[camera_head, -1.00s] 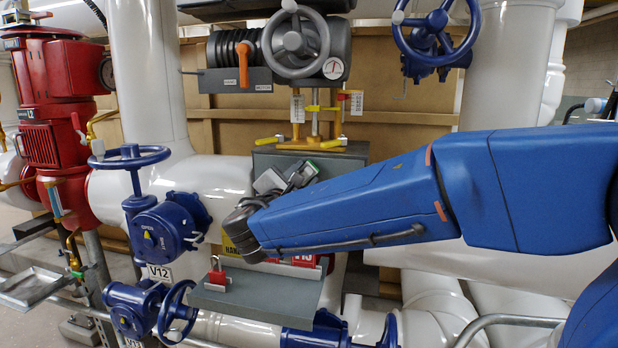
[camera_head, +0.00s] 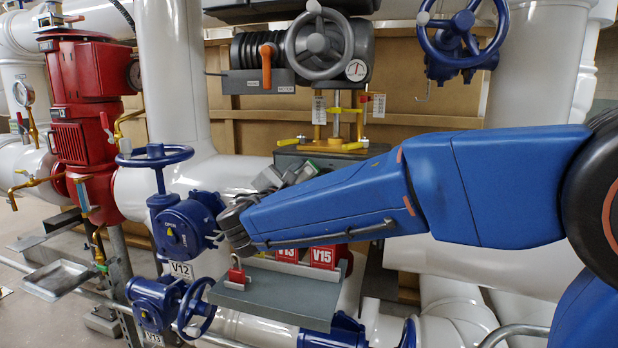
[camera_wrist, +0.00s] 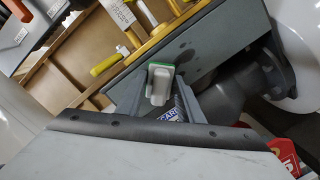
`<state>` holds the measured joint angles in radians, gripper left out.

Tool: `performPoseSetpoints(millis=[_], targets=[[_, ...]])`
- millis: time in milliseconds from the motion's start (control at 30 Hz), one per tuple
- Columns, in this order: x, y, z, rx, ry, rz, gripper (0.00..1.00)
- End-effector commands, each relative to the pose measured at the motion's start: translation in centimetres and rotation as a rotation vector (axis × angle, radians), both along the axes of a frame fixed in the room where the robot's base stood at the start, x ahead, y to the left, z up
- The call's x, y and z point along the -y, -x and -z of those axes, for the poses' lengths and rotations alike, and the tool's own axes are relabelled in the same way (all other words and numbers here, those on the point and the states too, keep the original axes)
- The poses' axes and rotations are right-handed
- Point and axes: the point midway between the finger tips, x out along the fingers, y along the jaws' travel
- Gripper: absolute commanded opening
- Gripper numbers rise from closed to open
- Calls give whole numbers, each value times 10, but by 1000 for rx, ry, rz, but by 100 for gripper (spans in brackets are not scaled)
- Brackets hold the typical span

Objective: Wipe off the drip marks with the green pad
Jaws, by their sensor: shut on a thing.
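The green pad (camera_wrist: 165,67) shows in the wrist view as a thin green edge behind a pale grey grip block (camera_wrist: 158,88). My gripper (camera_wrist: 157,82) is shut on this block, one finger on each side. Just beyond the pad is a dark grey panel (camera_wrist: 225,45) with several dark spots, which look like the drip marks (camera_wrist: 184,53). Whether the pad touches the panel I cannot tell. In the head view my gripper (camera_head: 287,176) is in front of the grey panel (camera_head: 330,153), small and partly covered by my arm; the marks cannot be made out there.
A grey shelf (camera_head: 275,290) with a red padlock (camera_head: 237,275) and red tags (camera_head: 323,257) lies below my gripper. The blue valve V12 (camera_head: 185,228) stands close on the left. White pipes surround this space.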

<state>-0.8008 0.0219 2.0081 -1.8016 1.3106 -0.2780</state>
Motion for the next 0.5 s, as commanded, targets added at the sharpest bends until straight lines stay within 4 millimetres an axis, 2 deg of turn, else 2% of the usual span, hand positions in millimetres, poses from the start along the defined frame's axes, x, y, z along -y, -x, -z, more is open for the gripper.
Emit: performPoseSetpoints(millis=[267, 500], targets=[[3, 2, -4, 1, 0, 1, 16], [19, 7, -3, 1, 0, 2, 16]])
